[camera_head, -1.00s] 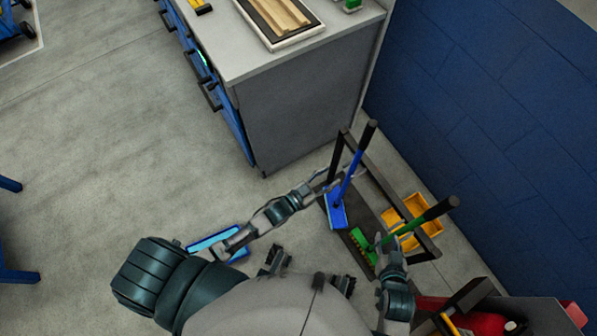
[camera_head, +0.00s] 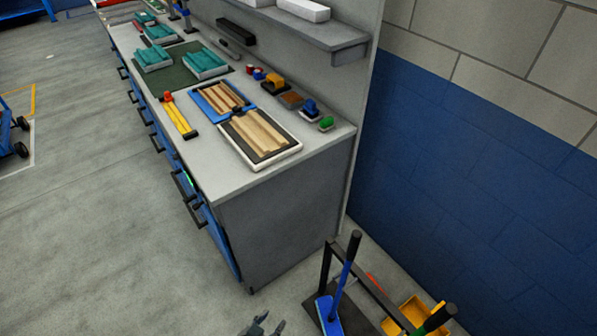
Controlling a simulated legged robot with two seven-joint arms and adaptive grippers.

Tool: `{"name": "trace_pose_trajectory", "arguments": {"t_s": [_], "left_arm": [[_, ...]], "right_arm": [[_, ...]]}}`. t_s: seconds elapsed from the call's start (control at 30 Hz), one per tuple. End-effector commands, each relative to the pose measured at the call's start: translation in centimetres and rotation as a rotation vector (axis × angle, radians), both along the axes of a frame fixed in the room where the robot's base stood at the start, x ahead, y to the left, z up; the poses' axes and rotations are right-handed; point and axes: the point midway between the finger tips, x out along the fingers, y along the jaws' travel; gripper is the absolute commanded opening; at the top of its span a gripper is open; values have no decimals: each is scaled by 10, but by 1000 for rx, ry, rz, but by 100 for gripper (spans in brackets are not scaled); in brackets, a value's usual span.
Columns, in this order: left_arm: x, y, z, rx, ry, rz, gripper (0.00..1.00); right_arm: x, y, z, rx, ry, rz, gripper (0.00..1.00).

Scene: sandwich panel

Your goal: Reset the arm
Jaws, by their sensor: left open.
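My left gripper (camera_head: 262,326) shows only at the bottom edge of the head view, its dark fingers apart and empty. It is over the floor, left of the blue-handled brush (camera_head: 341,282) and apart from it. The rest of my left arm is below the frame. My right gripper is not in view.
A grey workbench (camera_head: 285,228) with blue drawers holds trays, including a white-rimmed tray (camera_head: 292,154) of wooden pieces. A rack (camera_head: 325,262) on the floor holds the brush, a green-handled tool (camera_head: 436,318) and a yellow bin (camera_head: 400,320). A blue wall (camera_head: 470,190) stands right.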

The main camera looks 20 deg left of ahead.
Motion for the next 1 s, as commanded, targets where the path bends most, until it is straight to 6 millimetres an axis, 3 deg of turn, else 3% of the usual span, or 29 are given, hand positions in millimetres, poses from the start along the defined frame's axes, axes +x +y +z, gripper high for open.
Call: {"name": "trace_pose_trajectory", "arguments": {"t_s": [0.13,0.27,0.37,0.47,0.6,0.7,0.83,1.0], "left_arm": [[0,0,-2,2,5,-1,48],[-3,2,-27,22,80,-1,48],[-16,7,-72,56,210,1,48],[-44,16,-125,95,368,4,48],[-97,31,-185,140,572,9,48],[-131,40,-213,163,677,11,48],[-157,46,-231,178,749,13,48],[-160,47,-233,179,757,13,48]], "right_arm": [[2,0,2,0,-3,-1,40],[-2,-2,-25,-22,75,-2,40],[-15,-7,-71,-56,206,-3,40],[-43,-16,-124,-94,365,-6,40],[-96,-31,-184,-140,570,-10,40],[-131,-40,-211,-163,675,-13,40],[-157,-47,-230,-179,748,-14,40],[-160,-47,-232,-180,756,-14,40]]}}
